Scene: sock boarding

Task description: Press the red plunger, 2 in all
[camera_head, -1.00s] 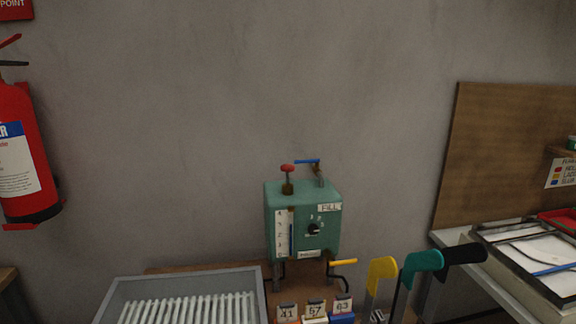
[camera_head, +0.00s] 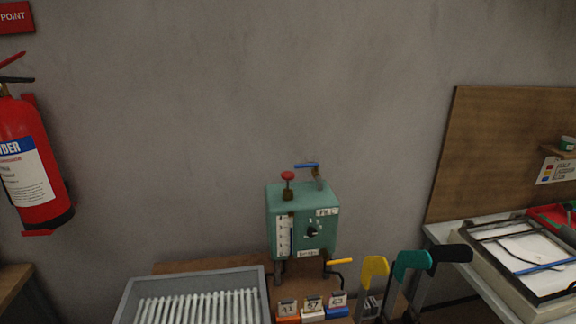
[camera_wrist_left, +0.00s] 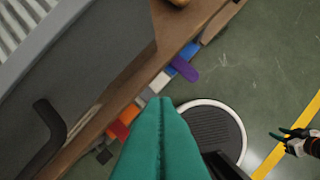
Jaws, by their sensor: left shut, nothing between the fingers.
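The red plunger (camera_head: 287,176) stands up from a brass collar on top of the green box (camera_head: 302,222), at the middle of the head view. A dark stem shows below its red knob. The box front has a numbered gauge (camera_head: 284,236), a "FILL" label and a black dial (camera_head: 311,230). My left gripper (camera_wrist_left: 165,103) shows in the left wrist view as teal fingers pressed together, empty, above the bench edge. My right gripper (camera_wrist_left: 284,134) is small at that view's right edge, its teal fingers seeming apart. Neither gripper shows in the head view.
A grey tray of white rods (camera_head: 198,305) is left of the box. Numbered blocks (camera_head: 312,309) sit in front. Yellow, teal and black handles (camera_head: 412,260) rise at right. A blue lever (camera_head: 307,166) is close beside the plunger. A round dark disc (camera_wrist_left: 210,135) lies on the floor.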

